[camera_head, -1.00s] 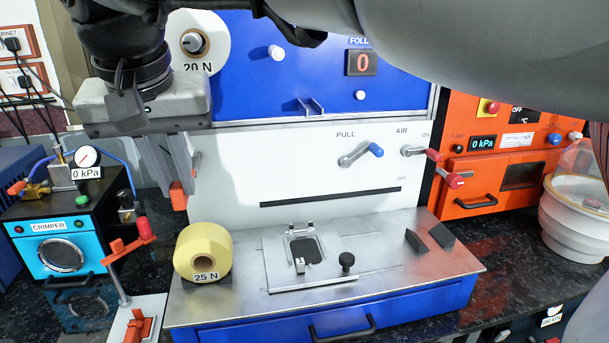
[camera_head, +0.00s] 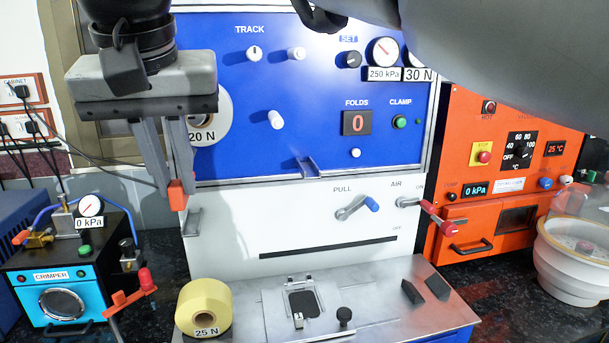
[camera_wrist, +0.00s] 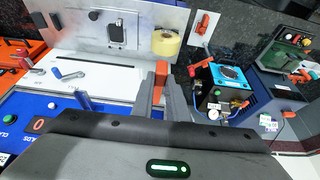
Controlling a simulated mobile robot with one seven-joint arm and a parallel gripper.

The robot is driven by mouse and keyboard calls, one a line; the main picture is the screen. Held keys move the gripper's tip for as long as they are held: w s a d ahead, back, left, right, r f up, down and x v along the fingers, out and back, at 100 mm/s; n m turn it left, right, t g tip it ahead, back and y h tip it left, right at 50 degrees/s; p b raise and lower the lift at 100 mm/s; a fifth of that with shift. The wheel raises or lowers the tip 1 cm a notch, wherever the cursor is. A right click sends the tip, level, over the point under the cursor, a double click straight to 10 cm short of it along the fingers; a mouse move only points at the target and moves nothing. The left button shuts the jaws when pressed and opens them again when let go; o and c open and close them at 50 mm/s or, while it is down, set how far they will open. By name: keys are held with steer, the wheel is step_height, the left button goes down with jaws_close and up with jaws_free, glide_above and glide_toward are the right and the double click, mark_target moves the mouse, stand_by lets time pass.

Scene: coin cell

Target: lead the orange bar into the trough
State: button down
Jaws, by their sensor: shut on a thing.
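My gripper (camera_head: 175,186) hangs at the left edge of the machine's white panel, fingers pointing down. It is shut on the orange bar (camera_head: 177,197), whose end shows between the fingertips. In the wrist view the orange bar (camera_wrist: 158,80) stands between the two grey fingers. A small angled bracket (camera_head: 309,168), which looks like the trough, sits at the lower edge of the blue panel, to the right of my gripper and apart from it. It also shows in the wrist view (camera_wrist: 84,101), left of the fingers.
A yellow roll (camera_head: 203,308) stands on the metal deck below my gripper. The pull lever (camera_head: 357,207) and air lever (camera_head: 438,218) stick out of the white panel to the right. The crimper (camera_head: 65,285) stands at lower left. The panel between gripper and bracket looks clear.

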steer(key=w+d+r+p, duration=0.1)
steer(key=d+r+p, duration=0.2)
steer(key=r+p, duration=0.6)
steer(key=w+d+r+p, duration=0.1)
steer(key=d+r+p, duration=0.3)
steer(key=r, duration=1)
steer(key=w+a+p, duration=0.4)
steer(key=w+p, duration=0.2)
steer(key=w, duration=0.6)
steer(key=w+d+b, duration=0.1)
steer(key=w+d, duration=0.3)
steer(key=d, duration=1.2)
steer(key=shift+w+a+f+b, duration=0.45)
steer(key=shift+f+b, duration=2.4)
steer(key=shift+f, duration=1.65)
steer(key=shift+w+a+f+b, duration=0.4)
steer(key=shift+f+b, duration=2.5)
steer(key=shift+f, duration=1.6)
steer(key=shift+w+a+f+b, duration=0.3)
steer(key=shift+a+f+b, duration=0.2)
steer(key=shift+f+b, duration=3.2)
steer(key=shift+f+p, duration=0.75)
steer(key=shift+p, duration=0.15)
steer(key=c, duration=1.7)
jaws_free()
steer(key=shift+o, duration=0.2)
